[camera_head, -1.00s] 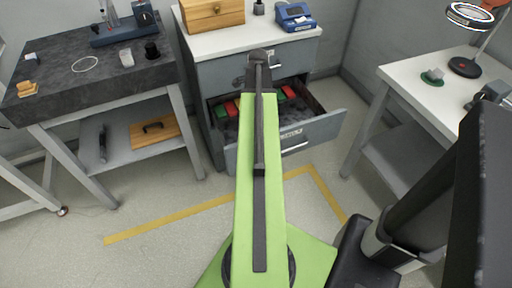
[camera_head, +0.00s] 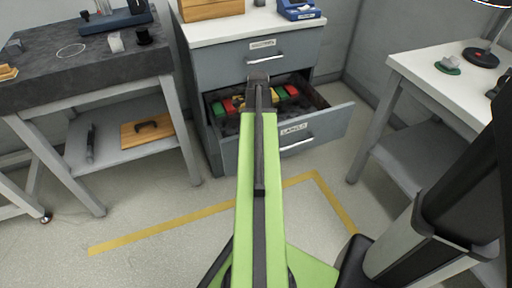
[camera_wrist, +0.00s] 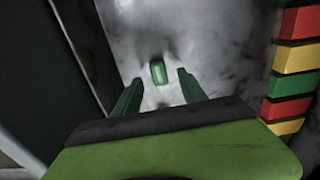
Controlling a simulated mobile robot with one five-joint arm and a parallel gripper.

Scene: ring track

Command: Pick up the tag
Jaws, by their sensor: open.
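A small green piece (camera_wrist: 158,72), which looks like the tag, lies by itself on the grey drawer floor in the wrist view. My gripper (camera_wrist: 160,78) is open, with its two green fingers either side of the line to that piece. The piece shows between and just beyond the fingertips, and I cannot tell the height gap. In the head view my gripper (camera_head: 258,80) is over the open drawer (camera_head: 312,131). My arm hides part of the drawer there, and the lone green piece cannot be made out.
A row of red, yellow and green blocks (camera_wrist: 297,57) lies along the right in the wrist view. The drawer wall runs close on the left. The cabinet (camera_head: 263,50) stands between a dark-topped bench (camera_head: 80,70) and a white table (camera_head: 440,85).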

